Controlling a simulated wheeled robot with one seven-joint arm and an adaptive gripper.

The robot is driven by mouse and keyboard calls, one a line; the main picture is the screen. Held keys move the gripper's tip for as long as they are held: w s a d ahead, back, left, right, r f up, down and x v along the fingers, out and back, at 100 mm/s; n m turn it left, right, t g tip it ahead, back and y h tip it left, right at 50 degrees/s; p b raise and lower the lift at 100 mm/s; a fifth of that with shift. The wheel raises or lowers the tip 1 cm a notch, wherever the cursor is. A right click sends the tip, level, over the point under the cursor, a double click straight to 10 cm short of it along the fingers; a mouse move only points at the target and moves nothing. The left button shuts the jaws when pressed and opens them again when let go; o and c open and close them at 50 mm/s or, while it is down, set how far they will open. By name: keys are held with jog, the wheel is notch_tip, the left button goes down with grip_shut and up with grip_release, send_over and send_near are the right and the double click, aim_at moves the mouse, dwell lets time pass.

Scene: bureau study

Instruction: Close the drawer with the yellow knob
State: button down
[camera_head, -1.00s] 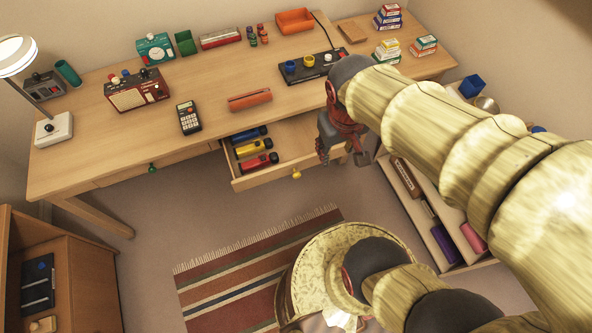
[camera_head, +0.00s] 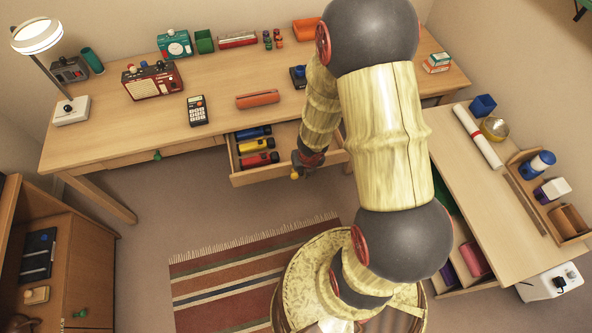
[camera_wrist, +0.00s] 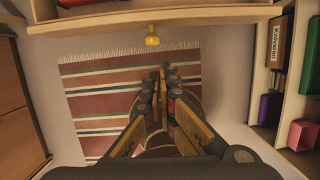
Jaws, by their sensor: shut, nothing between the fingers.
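The drawer with the yellow knob (camera_head: 294,176) stands pulled out from under the desk. Its front panel (camera_head: 262,173) faces the rug, and blue, yellow and red flashlights lie inside on the left. My gripper (camera_head: 303,168) is at the right part of the drawer front, close to the knob; my arm hides the drawer's right end. In the wrist view the yellow knob (camera_wrist: 152,40) sticks out from the drawer front (camera_wrist: 150,19) at the top. My gripper (camera_wrist: 166,74) is shut and empty there, with a visible gap between fingertips and knob.
A closed drawer with a green knob (camera_head: 157,155) is to the left under the desk (camera_head: 90,140). A side table (camera_head: 500,210) with an open, filled compartment stands at right. A wooden cabinet (camera_head: 95,250) is at left.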

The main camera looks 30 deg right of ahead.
jog(key=shift+w+d+f+b, duration=0.35)
jog(key=shift+w+f+b, duration=0.55)
jog(key=shift+f, duration=0.7)
jog(key=shift+w+d+f+b, duration=0.35)
jog(key=shift+w+f+b, duration=0.4)
jog(key=shift+w+f, duration=0.65)
jog(key=shift+w+d+f+b, duration=0.35)
jog(key=shift+w+f+b, duration=0.45)
jog(key=shift+f, duration=1)
